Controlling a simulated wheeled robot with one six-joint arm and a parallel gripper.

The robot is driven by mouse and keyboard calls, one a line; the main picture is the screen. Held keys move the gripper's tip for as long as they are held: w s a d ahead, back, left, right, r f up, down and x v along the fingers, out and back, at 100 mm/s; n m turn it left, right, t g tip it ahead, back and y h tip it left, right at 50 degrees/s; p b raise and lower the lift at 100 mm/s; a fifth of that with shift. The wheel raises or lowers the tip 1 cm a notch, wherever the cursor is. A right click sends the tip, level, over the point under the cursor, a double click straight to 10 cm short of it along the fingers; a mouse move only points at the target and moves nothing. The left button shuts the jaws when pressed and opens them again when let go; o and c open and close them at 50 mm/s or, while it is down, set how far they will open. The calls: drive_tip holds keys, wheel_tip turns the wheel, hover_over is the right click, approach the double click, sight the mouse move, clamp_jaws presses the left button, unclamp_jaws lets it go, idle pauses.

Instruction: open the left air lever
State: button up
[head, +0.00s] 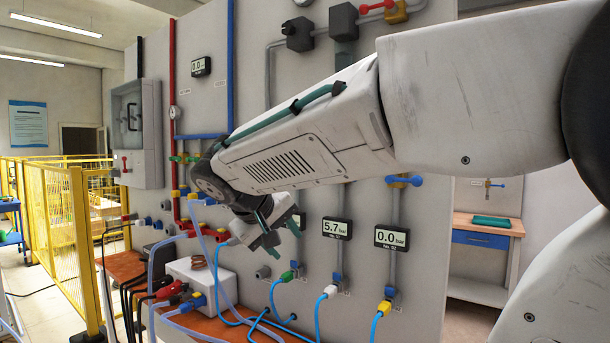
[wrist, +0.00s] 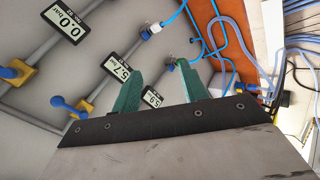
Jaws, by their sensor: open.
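My gripper (head: 283,234) is in front of the wall panel, its two green fingers apart with nothing between them. The fingers also show in the wrist view (wrist: 158,68). The rightmost blue air lever (head: 404,180) lies across its vertical pipe, above a gauge reading 0.0 (head: 391,237). The middle blue lever (wrist: 68,108) shows in the wrist view on the pipe of the 5.7 gauge (wrist: 116,67). The leftmost of these gauges (wrist: 152,98) reads 5.9, partly behind a finger. I do not see a lever on its pipe; my arm and gripper cover that part.
A white box (head: 190,275) with blue hoses stands on an orange-brown bench below left. Blue hoses hang from the panel's lower ports. A yellow fence (head: 59,230) stands far left.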

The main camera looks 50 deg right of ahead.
drive_tip(key=w+d+r+m+h, duration=0.2)
drive_tip(key=w+d+r+h, duration=0.5)
drive_tip(key=w+d+r, duration=0.45)
drive_tip(key=x, duration=0.5)
drive_tip(key=r+x, duration=0.1)
drive_tip(key=x, duration=0.1)
drive_tip(key=shift+s+d, duration=0.35)
drive_tip(key=shift+w+d+f, duration=0.1)
drive_tip(key=shift+d+f, duration=0.05)
drive_tip(key=shift+d, duration=0.4)
clamp_jaws()
